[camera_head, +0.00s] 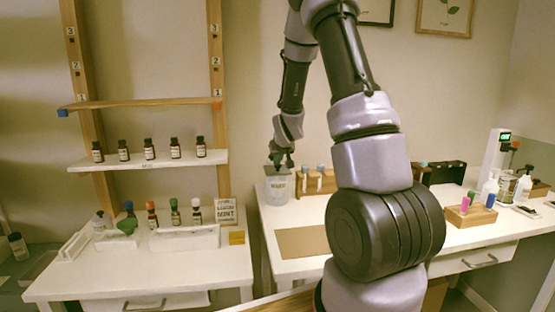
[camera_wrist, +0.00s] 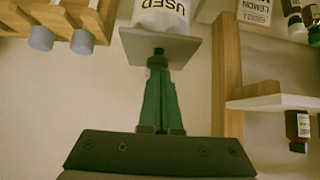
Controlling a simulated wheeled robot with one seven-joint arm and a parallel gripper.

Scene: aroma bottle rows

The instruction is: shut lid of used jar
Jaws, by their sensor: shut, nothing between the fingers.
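The used jar (camera_head: 277,190) is a pale, see-through tub on the right-hand table, near its back left corner. Its label, reading USED, shows upside down in the wrist view (camera_wrist: 162,15). The flat grey square lid (camera_wrist: 190,48) lies over the jar's mouth; it also shows in the head view (camera_head: 270,171). I cannot tell whether it sits fully flush. My gripper (camera_wrist: 158,60) has green fingers pressed together, empty, with the tips at the lid's middle. In the head view my gripper (camera_head: 278,161) points down onto the lid; whether it touches is unclear.
A wooden rack with grey-capped vials (camera_head: 318,181) stands close right of the jar. A wooden shelf post (camera_head: 219,130) rises to the left. A brown mat (camera_head: 302,241) lies in front. Dark bottles (camera_head: 150,149) line the left shelf.

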